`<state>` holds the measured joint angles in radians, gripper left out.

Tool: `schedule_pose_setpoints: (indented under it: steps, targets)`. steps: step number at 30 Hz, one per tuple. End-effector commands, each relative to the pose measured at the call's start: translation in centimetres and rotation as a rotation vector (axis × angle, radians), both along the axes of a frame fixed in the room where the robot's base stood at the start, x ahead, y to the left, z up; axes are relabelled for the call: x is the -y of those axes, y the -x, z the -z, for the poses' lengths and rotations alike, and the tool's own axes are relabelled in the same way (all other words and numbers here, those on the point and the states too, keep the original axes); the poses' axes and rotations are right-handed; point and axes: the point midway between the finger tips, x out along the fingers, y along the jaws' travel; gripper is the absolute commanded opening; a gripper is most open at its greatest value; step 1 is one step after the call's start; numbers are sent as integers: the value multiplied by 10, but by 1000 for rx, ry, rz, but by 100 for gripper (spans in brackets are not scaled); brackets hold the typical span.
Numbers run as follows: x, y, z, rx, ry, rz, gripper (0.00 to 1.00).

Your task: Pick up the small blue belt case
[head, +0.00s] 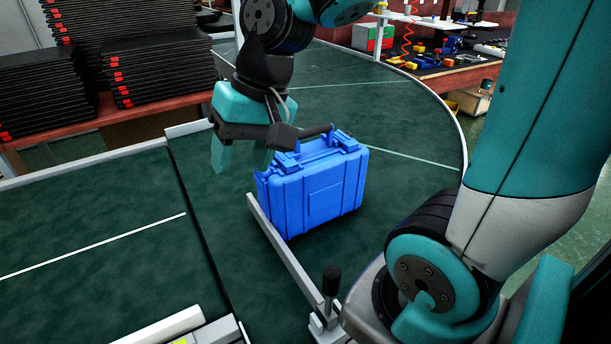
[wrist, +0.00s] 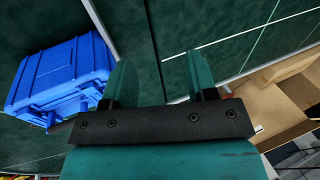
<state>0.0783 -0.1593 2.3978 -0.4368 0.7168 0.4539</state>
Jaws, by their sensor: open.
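The small blue case (head: 318,190) stands upright on the green conveyor belt, its handle side up, close to a metal guide rail. My gripper (head: 240,158) is above the belt, to the left of the case in the head view, with its fingers pointing down. The fingers are apart with nothing between them. In the wrist view the case (wrist: 62,78) lies to the left of my gripper (wrist: 162,85), outside the fingers. Part of my gripper's dark body overlaps the case's top edge in the head view, and I cannot tell whether they touch.
The metal guide rail (head: 290,258) runs in front of the case, ending near a black knob (head: 331,281). Stacks of black trays (head: 105,55) stand on a bench at the back left. A tool table (head: 440,65) stands at the back right. The belt at left is clear.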

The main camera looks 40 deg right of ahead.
Motion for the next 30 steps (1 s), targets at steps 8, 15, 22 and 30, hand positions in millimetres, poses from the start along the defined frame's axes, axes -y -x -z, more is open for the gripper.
schedule_pose_setpoints:
  steps: [8, 15, 22, 30]
  targets:
    - [184, -67, -53, -136, -111, 1095, 52]
    - [269, -60, -61, -171, -188, 1537, 52]
    - [273, -69, -28, -181, -196, 1578, 52]
    - [268, -88, 29, -181, -194, 1576, 52]
